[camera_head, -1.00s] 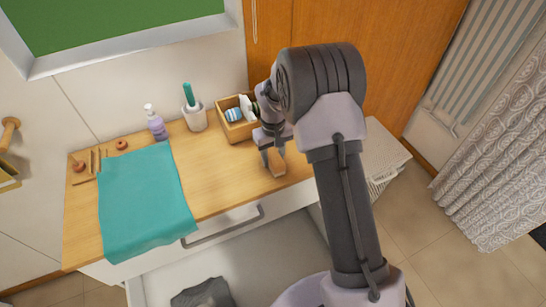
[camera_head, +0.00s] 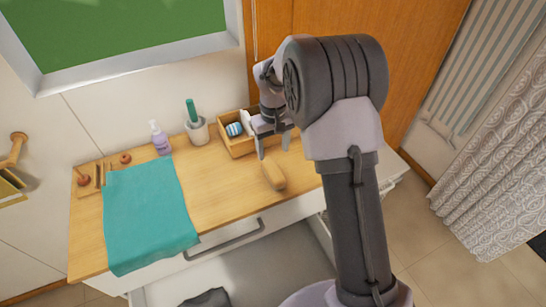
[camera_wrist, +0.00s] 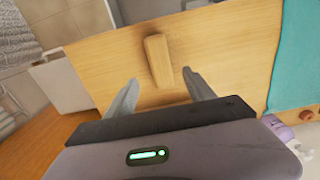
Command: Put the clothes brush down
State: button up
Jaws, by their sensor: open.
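The clothes brush (camera_head: 274,176) lies on the wooden top of the cart (camera_head: 225,190), right of the teal cloth. Its tan wooden back also shows in the wrist view (camera_wrist: 158,60). My gripper (camera_head: 273,147) is above the top, just behind the brush and apart from it. The underside of the brush is hidden.
A teal cloth (camera_head: 148,215) covers the left part of the top. A wooden box (camera_head: 238,147) with small items, a white cup (camera_head: 197,131) and a lilac pump bottle (camera_head: 161,140) stand along the back. An open drawer (camera_head: 255,265) is below the front edge.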

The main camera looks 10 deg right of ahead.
jog(key=s+a+r+m+t, duration=0.1)
jog(key=s+r, duration=0.4)
jog(key=r, duration=0.3)
jog(key=s+a+r+m+t, duration=0.1)
jog(key=s+r+m, duration=0.1)
jog(key=s+r, duration=0.45)
jog(key=s+a+r+m+t+y, duration=0.1)
jog(key=s+r+t, duration=0.1)
jog(key=s, duration=0.7)
jog(key=s+a+r+m+t+y, duration=0.1)
jog(key=s+r+m, duration=0.1)
jog(key=s, duration=0.7)
jog(key=shift+s+r+m+t, duration=0.3)
jog(key=shift+r+t, duration=0.1)
jog(key=shift+r, duration=0.4)
notch_tip(320, 180, down, 6)
jog(key=b, duration=0.6)
jog(key=shift+f, duration=0.2)
jog(key=shift+o, duration=0.4)
